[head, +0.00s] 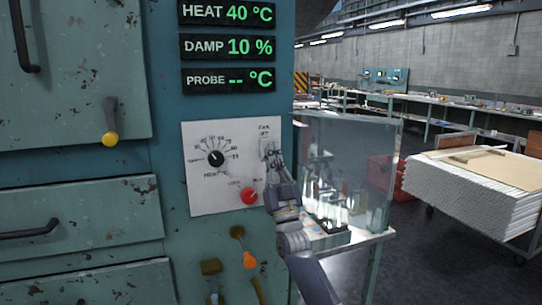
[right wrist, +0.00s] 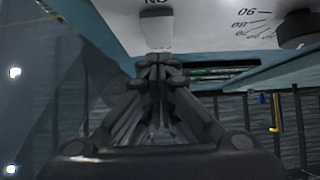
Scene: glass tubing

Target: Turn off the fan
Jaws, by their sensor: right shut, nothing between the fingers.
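The white control panel (head: 202,185) is on the teal cabinet, with a label reading FAN and OFF at its upper right. The pale fan switch (head: 267,147) is just under that label. It also shows in the right wrist view as a white lever (right wrist: 157,32), next to an ON label. My right gripper (head: 274,168) is shut and empty, its tips at the switch's lower side. In the right wrist view the closed fingertips (right wrist: 156,62) are right at the lever's end; I cannot tell if they touch. The gripper hides part of the panel's right edge.
A black heat dial (head: 216,158) and a red knob (head: 249,196) are left of the gripper. An orange-tipped lever (head: 249,259) is below. A clear guard (head: 352,150) with glassware (head: 335,208) behind it stands close on the right. Displays (head: 228,47) are above.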

